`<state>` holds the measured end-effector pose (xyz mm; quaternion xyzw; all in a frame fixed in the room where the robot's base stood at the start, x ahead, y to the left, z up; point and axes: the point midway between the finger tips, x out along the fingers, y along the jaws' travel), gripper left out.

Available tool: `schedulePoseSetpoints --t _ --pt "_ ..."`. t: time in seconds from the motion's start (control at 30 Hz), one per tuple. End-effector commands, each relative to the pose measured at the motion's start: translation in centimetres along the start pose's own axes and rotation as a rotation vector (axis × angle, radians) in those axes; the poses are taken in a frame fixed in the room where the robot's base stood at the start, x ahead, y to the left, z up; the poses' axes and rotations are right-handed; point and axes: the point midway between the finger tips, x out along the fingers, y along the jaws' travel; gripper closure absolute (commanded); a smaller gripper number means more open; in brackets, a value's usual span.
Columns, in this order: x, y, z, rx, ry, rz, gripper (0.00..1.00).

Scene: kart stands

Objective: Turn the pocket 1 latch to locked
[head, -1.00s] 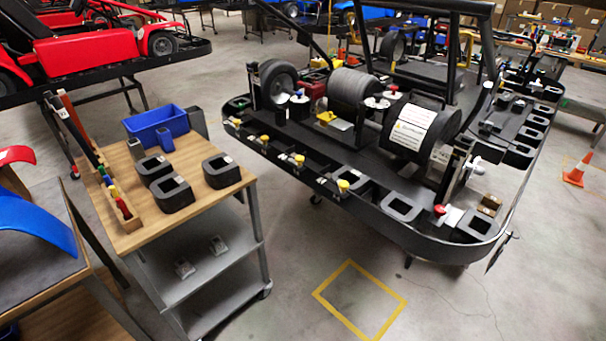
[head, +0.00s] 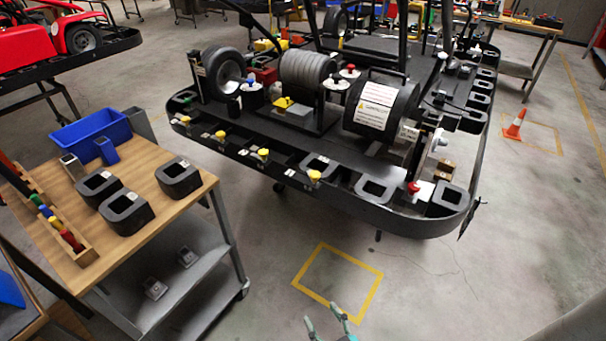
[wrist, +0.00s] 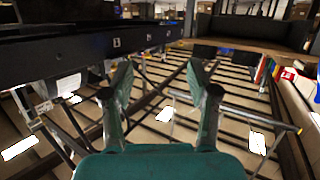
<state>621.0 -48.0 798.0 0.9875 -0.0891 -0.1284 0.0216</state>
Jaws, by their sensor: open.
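The kart stand's black tray (head: 335,197) carries several latches with yellow knobs along its near edge. One yellow knob (head: 314,176) is nearest me, with others (head: 263,152) and (head: 220,134) farther left. A red knob (head: 413,188) sits near the right corner. I cannot read which latch belongs to pocket 1. My gripper (head: 322,315) is at the bottom of the head view, over the floor, apart from the stand. In the wrist view my gripper (wrist: 161,75) is open and empty. A dark rail (wrist: 75,55) with small pale labels runs left of it; no latch is clear there.
A wooden-topped cart (head: 150,215) with black pocket blocks and a blue bin (head: 90,130) stands at left. A yellow floor square (head: 340,282) lies between cart and stand on clear floor. An orange cone (head: 515,125) stands at right. A red kart (head: 75,35) is at back left.

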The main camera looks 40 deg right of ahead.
Motion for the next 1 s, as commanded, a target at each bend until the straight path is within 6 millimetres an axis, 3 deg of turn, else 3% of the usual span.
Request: schedulePoseSetpoints --t 0.03,0.27,0.5,0.73,1.0 --pt "2.0 0.5 -0.7 0.002 0.013 0.027 0.41" --pt "9.5 3.3 -3.8 0.023 0.053 0.167 0.41" --pt "16.4 7.2 -9.3 0.066 0.126 0.337 0.41" --pt "20.3 10.5 -14.7 0.113 0.201 0.474 0.41" --pt "21.7 12.0 -16.7 0.132 0.231 0.525 0.41"
